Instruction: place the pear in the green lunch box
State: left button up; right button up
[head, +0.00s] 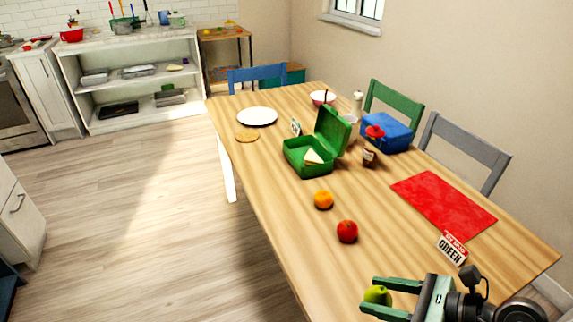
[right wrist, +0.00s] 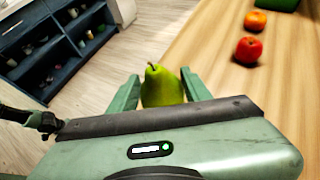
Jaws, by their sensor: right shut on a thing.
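The green pear (head: 377,295) is between the fingers of my right gripper (head: 384,296) at the near end of the wooden table. In the right wrist view the pear (right wrist: 162,86) stands stem up between both fingers of the gripper (right wrist: 160,90), which is shut on it. The green lunch box (head: 307,164) is open on the table, farther off, with its lid raised and a sandwich half (head: 313,157) inside. My left gripper does not show in the head view; a dark arm part shows at the left of the right wrist view.
An orange (head: 323,200) and a red apple (head: 347,231) lie between the pear and the lunch box. A white plate (head: 257,116) is farther back.

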aim_at(301, 152)
jog(key=i+j, duration=0.1)
jog(key=j, duration=0.35)
jog(key=i+j, duration=0.1)
jog(key=j, duration=0.35)
jog(key=i+j, duration=0.1)
jog(key=j, duration=0.35)
jog(key=i+j, duration=0.15)
jog(key=i, duration=1.15)
